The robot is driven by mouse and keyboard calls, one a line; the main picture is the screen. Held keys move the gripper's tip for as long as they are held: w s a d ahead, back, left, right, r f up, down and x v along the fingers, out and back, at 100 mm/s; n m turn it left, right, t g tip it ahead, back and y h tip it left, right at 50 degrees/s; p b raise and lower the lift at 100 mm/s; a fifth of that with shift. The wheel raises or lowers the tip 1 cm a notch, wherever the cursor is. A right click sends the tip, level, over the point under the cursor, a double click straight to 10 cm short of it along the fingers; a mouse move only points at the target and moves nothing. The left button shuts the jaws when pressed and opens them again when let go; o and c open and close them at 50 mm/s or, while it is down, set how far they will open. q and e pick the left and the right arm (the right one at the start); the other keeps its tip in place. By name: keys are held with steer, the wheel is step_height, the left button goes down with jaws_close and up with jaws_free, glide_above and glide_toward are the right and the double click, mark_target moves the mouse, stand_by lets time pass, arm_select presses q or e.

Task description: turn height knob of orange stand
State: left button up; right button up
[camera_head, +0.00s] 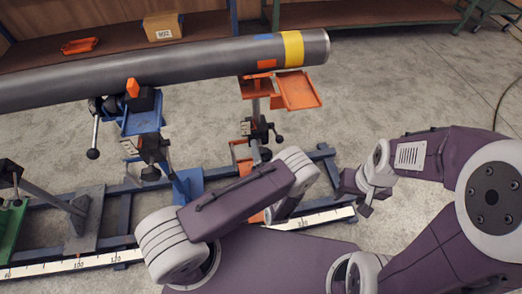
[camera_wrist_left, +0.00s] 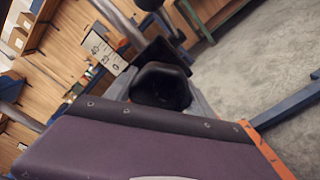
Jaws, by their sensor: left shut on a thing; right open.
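The orange stand (camera_head: 264,108) is under the right part of the grey pipe (camera_head: 180,70), with an orange side plate (camera_head: 297,90) at its top. Black knobs (camera_head: 262,130) show on its post beside a white label. In the left wrist view, my left gripper (camera_wrist_left: 160,95) is shut on a black knob (camera_wrist_left: 162,82) near a numbered scale plate (camera_wrist_left: 103,50). In the head view, my left arm (camera_head: 240,200) crosses in front of the stand's lower part and hides the fingertips. My right gripper (camera_head: 357,194) is open and empty, right of the stand.
A blue stand (camera_head: 140,122) is under the pipe further left, with a green stand (camera_head: 12,225) at the far left. The stands are on a dark rail frame with a white ruler (camera_head: 60,266). A cardboard box (camera_head: 163,26) sits on the back shelf. The floor at right is clear.

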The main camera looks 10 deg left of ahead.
arm_select(q)
steer(key=shift+m, duration=0.3)
stand_by(0.4)
steer(key=o, duration=1.4)
steer(key=shift+c, duration=0.2)
